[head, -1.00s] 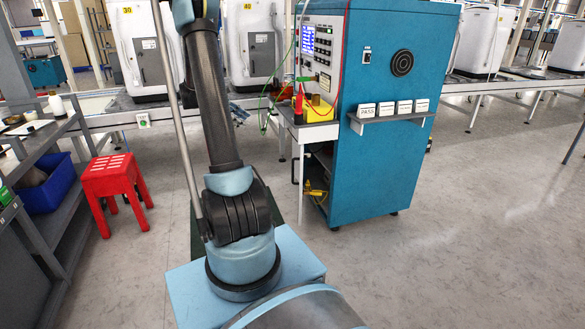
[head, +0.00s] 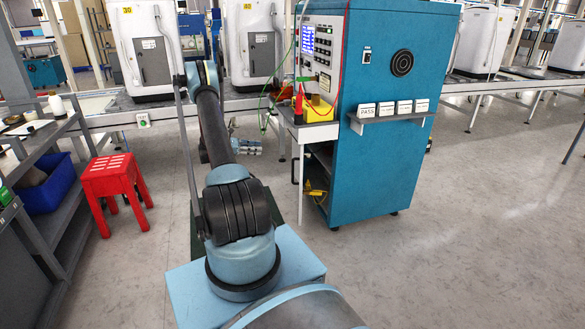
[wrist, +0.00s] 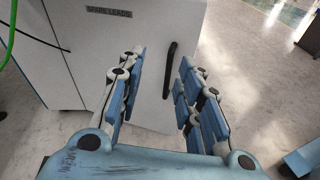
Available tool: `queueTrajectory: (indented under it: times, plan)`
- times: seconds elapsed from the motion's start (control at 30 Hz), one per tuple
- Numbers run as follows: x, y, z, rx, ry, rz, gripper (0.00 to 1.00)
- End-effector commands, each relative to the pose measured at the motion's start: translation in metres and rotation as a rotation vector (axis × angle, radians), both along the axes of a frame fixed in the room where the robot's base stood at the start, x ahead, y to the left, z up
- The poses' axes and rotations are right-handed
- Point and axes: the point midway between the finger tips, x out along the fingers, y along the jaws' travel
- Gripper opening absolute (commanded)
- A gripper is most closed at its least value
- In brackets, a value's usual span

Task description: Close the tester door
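The tester (head: 385,125) is a tall blue cabinet right of centre in the head view. Its lower door (head: 301,185) stands open and shows nearly edge-on, with a dark compartment behind it. In the wrist view the pale door (wrist: 105,55) carries a "SPARE LEADS" label and a black, upright handle (wrist: 168,72). My gripper (wrist: 162,62) is open and empty, facing the door. The handle appears between its two fingers, beyond them; I cannot tell the exact gap. In the head view my gripper (head: 246,146) is left of the door, partly hidden by my arm.
A red stool (head: 112,178) and a grey shelf unit (head: 60,200) stand at the left. A conveyor (head: 160,112) with white machines runs behind. A green cable (wrist: 11,35) hangs near the door. The right floor is clear.

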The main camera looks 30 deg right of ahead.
Motion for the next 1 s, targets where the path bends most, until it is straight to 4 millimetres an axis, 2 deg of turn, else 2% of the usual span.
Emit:
queueTrajectory:
  times: [0.03,0.2,0.4,0.53,0.73,1.0]
  plan:
    - [0.000,-0.003,-0.016,-0.015,0.024,-0.005,0.33]
    - [-0.006,-0.010,-0.060,-0.064,0.111,-0.024,0.33]
    - [-0.017,-0.014,-0.096,-0.105,0.183,-0.044,0.33]
    - [-0.021,-0.015,-0.108,-0.116,0.207,-0.052,0.33]
    - [-0.027,-0.025,-0.111,-0.121,0.215,-0.057,0.33]
    - [-0.044,-0.065,-0.110,-0.120,0.214,-0.057,0.33]
